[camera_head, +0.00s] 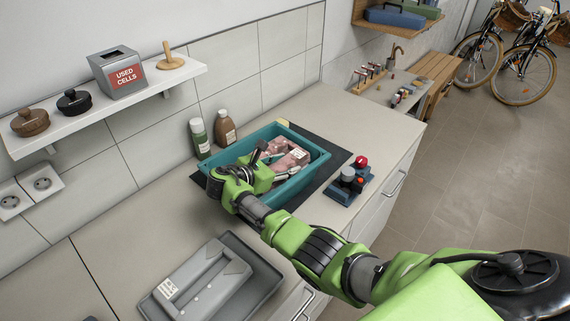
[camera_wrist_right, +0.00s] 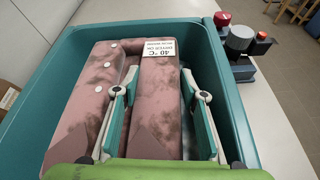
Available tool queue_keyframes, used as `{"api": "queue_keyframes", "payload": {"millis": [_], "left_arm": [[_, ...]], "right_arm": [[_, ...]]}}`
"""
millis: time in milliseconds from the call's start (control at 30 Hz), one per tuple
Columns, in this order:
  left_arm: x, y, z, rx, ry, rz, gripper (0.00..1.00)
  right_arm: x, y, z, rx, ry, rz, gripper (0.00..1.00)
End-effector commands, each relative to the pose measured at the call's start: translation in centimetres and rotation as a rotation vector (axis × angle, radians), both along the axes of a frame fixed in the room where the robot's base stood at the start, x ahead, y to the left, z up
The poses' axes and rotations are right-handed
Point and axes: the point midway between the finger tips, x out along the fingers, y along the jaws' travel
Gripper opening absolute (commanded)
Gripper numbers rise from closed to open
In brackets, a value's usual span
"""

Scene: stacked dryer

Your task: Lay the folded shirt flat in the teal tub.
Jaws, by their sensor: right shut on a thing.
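The folded shirt (camera_head: 292,158) is pink with darker blotches and sits inside the teal tub (camera_head: 318,164) on the counter. In the right wrist view the shirt (camera_wrist_right: 82,95) shows buttons and a white label reading 40 °C, and it lies within the walls of the tub (camera_wrist_right: 222,85). My right gripper (camera_head: 276,163) reaches down into the tub. Its fingers (camera_wrist_right: 160,97) straddle a fold of the shirt and are shut on it. The underside of the shirt is hidden, so I cannot tell whether it touches the tub floor. My left gripper is not in view.
A dark mat (camera_head: 335,158) lies under the tub. A green bottle (camera_head: 200,139) and a brown bottle (camera_head: 225,128) stand behind it. A blue block with knobs (camera_head: 348,184) stands to its right. A grey tray (camera_head: 212,283) lies in front.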

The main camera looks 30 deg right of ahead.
Motion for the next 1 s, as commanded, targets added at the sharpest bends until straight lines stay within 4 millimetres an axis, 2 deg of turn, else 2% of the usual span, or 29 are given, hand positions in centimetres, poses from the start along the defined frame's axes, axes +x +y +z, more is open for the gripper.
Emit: {"api": "queue_keyframes", "payload": {"millis": [333,367,667,833,1000], "left_arm": [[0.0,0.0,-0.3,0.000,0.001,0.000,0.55],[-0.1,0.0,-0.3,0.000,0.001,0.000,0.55],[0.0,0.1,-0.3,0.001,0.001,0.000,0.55],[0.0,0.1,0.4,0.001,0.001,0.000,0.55],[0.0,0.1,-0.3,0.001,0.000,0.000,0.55]], "right_arm": [[0.0,0.0,-0.7,-0.001,-0.002,0.000,0.13],[0.0,0.0,-0.7,0.000,0.000,0.000,0.46],[0.0,0.0,-0.7,0.000,0.000,0.000,0.46],[0.1,0.0,0.7,0.001,-0.003,0.001,0.46],[-0.9,3.0,1.5,0.004,-0.002,0.004,0.46]]}}
